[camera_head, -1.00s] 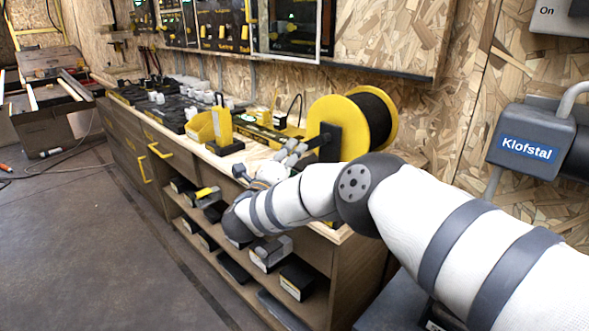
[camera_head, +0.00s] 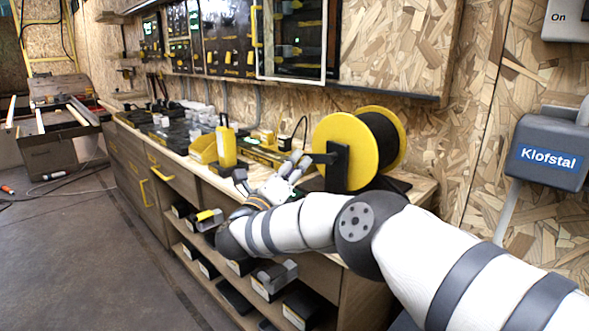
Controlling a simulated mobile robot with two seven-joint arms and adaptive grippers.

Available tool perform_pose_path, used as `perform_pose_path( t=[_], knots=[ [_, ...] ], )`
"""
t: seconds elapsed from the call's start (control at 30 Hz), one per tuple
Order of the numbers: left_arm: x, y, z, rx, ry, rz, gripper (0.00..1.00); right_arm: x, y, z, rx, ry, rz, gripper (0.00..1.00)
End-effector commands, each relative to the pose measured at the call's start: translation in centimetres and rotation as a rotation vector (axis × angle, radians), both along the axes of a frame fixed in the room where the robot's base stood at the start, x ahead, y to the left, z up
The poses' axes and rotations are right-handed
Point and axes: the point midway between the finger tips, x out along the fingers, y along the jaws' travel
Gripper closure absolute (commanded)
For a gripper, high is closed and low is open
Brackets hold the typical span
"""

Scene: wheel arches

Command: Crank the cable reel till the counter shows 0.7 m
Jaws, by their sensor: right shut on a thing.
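The cable reel (camera_head: 346,152) has yellow flanges and dark cable wound between them. It stands on a black stand at the near end of the workbench. A dark crank arm (camera_head: 325,158) sticks out to the left from its side. My right gripper (camera_head: 296,163) is at the outer end of this arm, shut on the crank handle, which its fingers mostly hide. My white right arm comes in from the lower right. No counter reading can be made out. My left gripper is not in view.
The wooden workbench (camera_head: 418,190) runs along the chipboard wall. A yellow bottle-like item (camera_head: 226,147) and a yellow bin (camera_head: 203,149) stand left of my gripper. Boxes fill the shelves below. A grey Klofstal unit (camera_head: 548,155) hangs at right. The floor at left is mostly clear.

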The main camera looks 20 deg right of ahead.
Motion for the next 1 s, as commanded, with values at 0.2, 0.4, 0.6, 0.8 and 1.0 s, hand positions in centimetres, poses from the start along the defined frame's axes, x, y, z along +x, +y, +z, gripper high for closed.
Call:
perform_pose_path(
  t=[0.2, 0.4, 0.6, 0.8, 1.0],
  knots=[
    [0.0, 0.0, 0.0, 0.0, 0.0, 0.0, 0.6, -0.1, -0.1, 0.0, 0.001, 0.001, -0.004, 0.72],
    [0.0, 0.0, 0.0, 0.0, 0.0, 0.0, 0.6, 0.0, -0.1, -0.1, 0.001, 0.001, -0.003, 0.56],
    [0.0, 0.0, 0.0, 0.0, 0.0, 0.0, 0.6, -0.2, 0.3, -0.2, 0.0, 0.003, 0.0, 0.56],
    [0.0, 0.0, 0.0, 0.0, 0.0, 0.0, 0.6, -2.8, 3.7, -1.3, 0.0, 0.005, 0.003, 0.56],
    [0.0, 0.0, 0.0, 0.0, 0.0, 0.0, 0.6, -5.8, 7.5, -2.5, 0.0, 0.004, 0.001, 0.56]
  ],
)
